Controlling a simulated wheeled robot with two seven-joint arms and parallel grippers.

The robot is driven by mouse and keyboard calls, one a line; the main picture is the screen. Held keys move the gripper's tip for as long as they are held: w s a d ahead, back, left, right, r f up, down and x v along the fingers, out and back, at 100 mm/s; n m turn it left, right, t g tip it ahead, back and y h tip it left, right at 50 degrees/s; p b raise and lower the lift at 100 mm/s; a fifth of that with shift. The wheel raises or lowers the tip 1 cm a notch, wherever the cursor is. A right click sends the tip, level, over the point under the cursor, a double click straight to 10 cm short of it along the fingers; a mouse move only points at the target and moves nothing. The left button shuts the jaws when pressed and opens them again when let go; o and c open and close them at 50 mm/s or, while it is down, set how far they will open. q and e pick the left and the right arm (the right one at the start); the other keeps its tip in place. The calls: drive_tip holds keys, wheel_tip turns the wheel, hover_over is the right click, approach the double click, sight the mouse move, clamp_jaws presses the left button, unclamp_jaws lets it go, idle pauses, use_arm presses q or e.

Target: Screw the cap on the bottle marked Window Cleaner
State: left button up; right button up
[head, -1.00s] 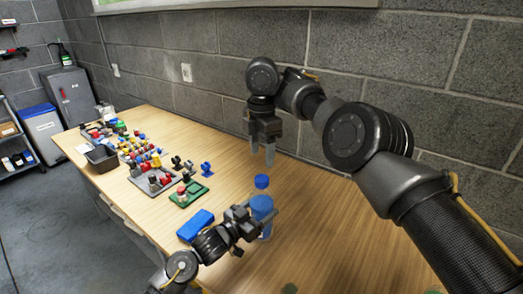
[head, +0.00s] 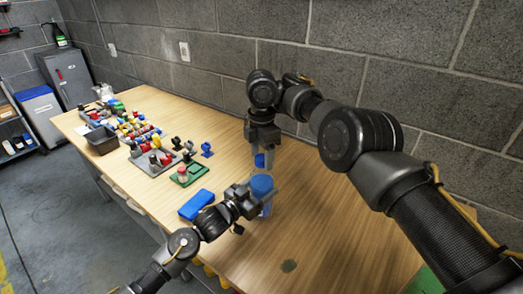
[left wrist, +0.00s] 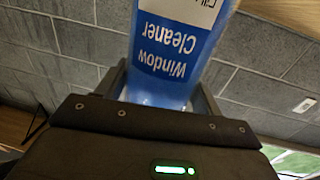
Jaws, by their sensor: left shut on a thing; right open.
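The bottle (head: 262,186) is blue at the top in the head view. In the left wrist view its blue label (left wrist: 172,45) reads "Window Cleaner", upside down. My left gripper (head: 254,202) is shut around the bottle. A small blue cap (head: 259,160) shows just above the bottle in the head view. I cannot tell whether it rests on the bottle's neck. My right gripper (head: 263,162) is open and points down, its fingers at either side of the cap. I cannot tell whether they touch it. The cap is not visible in the left wrist view.
A blue block (head: 195,205) lies left of the bottle on the wooden table (head: 325,215). A green pad (head: 189,176) and a grey pad (head: 155,162) with small parts lie further left, near a dark bin (head: 102,140). The block wall stands behind. The table's right side is mostly clear.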

use_arm(q)
drive_tip(key=shift+r, duration=0.1)
use_arm(e)
drive_tip(key=shift+c, duration=0.4)
drive_tip(key=c, duration=0.9)
drive_tip(key=shift+c, duration=0.2)
drive_tip(key=o, duration=1.1)
drive_tip(key=shift+o, duration=0.2)
drive_tip(key=shift+r, duration=0.1)
wheel_tip(320, 180, up, 7)
drive_tip(key=shift+r, duration=0.15)
use_arm(q)
drive_tip(key=o, duration=2)
drive_tip(key=shift+s, duration=0.1)
